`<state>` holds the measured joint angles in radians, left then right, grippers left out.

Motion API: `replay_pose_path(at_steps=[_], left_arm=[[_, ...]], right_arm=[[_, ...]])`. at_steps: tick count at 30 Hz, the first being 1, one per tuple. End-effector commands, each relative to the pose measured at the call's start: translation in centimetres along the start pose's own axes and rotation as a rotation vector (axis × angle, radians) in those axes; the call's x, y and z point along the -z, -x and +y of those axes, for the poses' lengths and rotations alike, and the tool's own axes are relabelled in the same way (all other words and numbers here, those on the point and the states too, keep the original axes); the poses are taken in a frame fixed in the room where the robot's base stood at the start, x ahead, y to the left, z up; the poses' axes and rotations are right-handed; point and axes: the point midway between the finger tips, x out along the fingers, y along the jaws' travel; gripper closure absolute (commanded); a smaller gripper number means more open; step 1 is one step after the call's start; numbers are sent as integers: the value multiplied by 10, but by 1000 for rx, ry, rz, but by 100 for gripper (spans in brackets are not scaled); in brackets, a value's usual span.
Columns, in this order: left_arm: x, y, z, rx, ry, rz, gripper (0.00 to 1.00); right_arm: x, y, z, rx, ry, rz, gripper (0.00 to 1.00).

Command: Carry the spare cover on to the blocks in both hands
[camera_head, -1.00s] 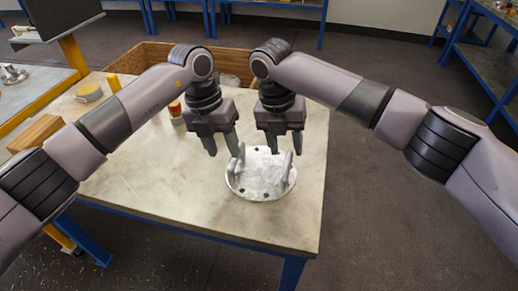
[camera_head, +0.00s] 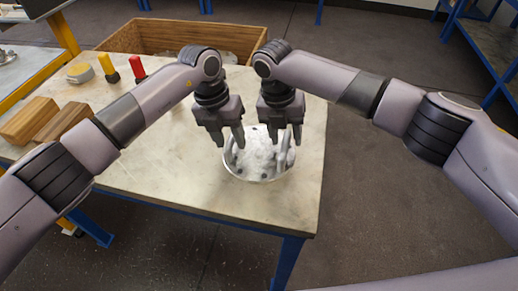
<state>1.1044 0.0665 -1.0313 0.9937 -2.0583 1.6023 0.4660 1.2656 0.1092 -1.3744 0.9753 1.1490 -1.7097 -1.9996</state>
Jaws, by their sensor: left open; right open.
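The spare cover (camera_head: 262,160) is a round grey metal plate with bolt holes and two upright handles. It lies flat near the front right of the table. My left gripper (camera_head: 229,143) is open, pointing down over the cover's left handle. My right gripper (camera_head: 288,141) is open, pointing down over the right handle. The fingers hide part of both handles, and I cannot tell whether they touch. Two wooden blocks (camera_head: 30,120) (camera_head: 63,121) lie side by side at the table's left, partly behind my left arm.
The pale worktable (camera_head: 180,190) has blue legs. A wooden crate (camera_head: 125,37) stands behind it. The table between cover and blocks looks clear.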

Motion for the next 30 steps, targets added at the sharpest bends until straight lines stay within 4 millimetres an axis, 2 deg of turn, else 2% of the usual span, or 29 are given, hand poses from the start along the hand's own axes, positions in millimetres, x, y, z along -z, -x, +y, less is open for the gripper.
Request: replay_pose_path(at_steps=[6, 14, 16, 18, 19, 30], left_arm=[[0, -15, -1, 0, 0, 0, 55], [0, -16, 0, 0, 0, -1, 55], [0, -16, 0, 0, 0, -1, 71], [0, -16, 0, 0, 0, -1, 94], [0, -16, 0, 0, 0, -1, 100], [0, -16, 0, 0, 0, -1, 100]], right_arm=[[0, -15, 0, 0, 0, 1, 54], [0, -16, 0, 0, 0, 0, 54], [0, -16, 0, 0, 0, 0, 70], [0, -16, 0, 0, 0, 0, 93], [0, -16, 0, 0, 0, 0, 100], [0, -15, 0, 0, 0, 0, 100]])
